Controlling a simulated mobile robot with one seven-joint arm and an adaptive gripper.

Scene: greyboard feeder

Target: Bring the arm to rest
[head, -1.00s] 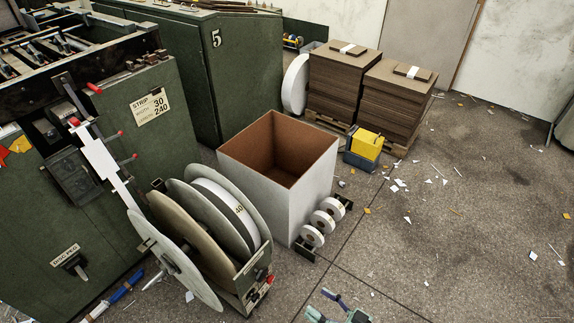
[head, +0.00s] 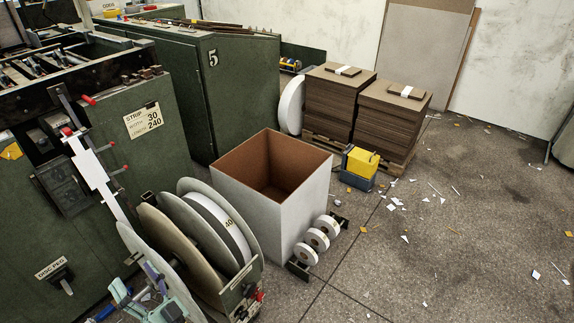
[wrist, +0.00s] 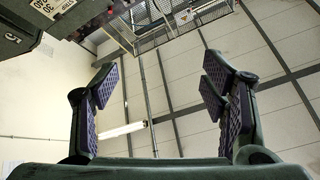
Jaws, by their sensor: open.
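My gripper (head: 143,290) shows at the bottom left of the head view, in front of the reel stand's pale discs. Its teal links and purple pads are partly cut off by the frame edge. In the wrist view my gripper (wrist: 158,88) has its two purple-padded fingers wide apart, with nothing between them. The wrist camera looks up at the ceiling and a wall, and the strip-marked machine corner shows at its top left.
The reel stand (head: 245,285) and the green machine (head: 160,160) are close to my gripper. An open white bin (head: 250,215) stands right of the reels, with small rolls (head: 318,240) beside it. Board stacks (head: 392,120) stand behind. The floor at right (head: 480,230) is mostly clear, with scraps.

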